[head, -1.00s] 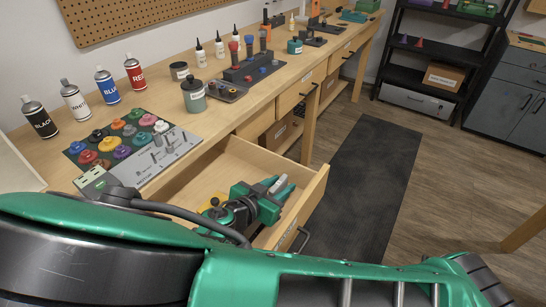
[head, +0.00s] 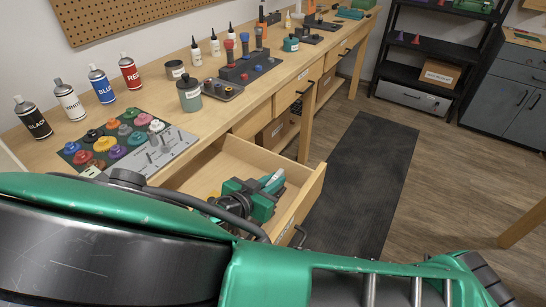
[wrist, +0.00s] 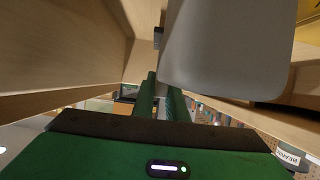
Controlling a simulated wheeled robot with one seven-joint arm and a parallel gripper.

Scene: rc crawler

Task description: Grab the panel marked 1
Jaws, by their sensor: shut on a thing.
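My gripper (head: 270,186) is low inside the open drawer (head: 207,182), near its right end. In the wrist view, a smooth light-grey panel with a rounded corner (wrist: 225,50) fills the upper right. My green fingers (wrist: 163,100) are close together at its left edge and are shut on it. In the head view, only a small pale part of the panel shows beside the teal fingers. I see no number on its visible face. My green arm hides part of the drawer.
Drawer walls stand close around my gripper. The bench top carries spray cans (head: 102,85), a board of coloured knobs (head: 120,145), a green-grey jar (head: 190,94) and several tools. A dark mat (head: 368,180) lies on the clear floor at right.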

